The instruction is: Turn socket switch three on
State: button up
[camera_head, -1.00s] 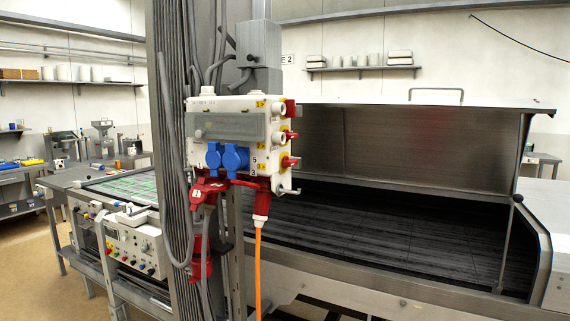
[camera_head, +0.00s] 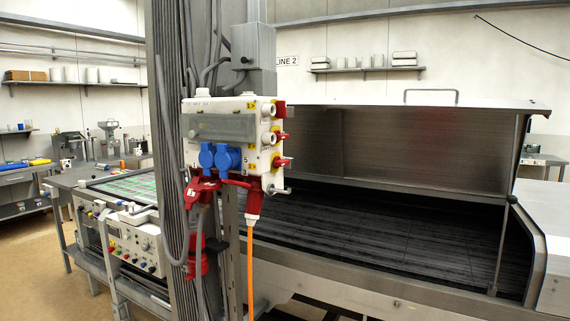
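A white socket box (camera_head: 255,123) hangs on the grey post left of centre. Its right side face carries three red switches one above another: the top switch (camera_head: 281,109), the middle switch (camera_head: 282,136) and the lowest switch (camera_head: 283,162). They sit beside yellow labels too small to read, so I cannot tell which is number three or its setting. Two blue sockets (camera_head: 217,157) are on the front. A red plug (camera_head: 254,202) with an orange cable hangs below. My gripper is not in view.
The grey post (camera_head: 170,180) with cables stands left of the box. A long metal machine with a raised hood (camera_head: 420,140) lies behind and to the right. A control panel (camera_head: 135,245) and worktable are at the left. Brown floor (camera_head: 35,255) shows at lower left.

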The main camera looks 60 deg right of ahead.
aim_at(278, 163)
jog(key=u, duration=0.05)
jog(key=k, duration=1)
jog(key=z, duration=0.55)
jog(key=i, duration=1)
jog(key=z, duration=0.1)
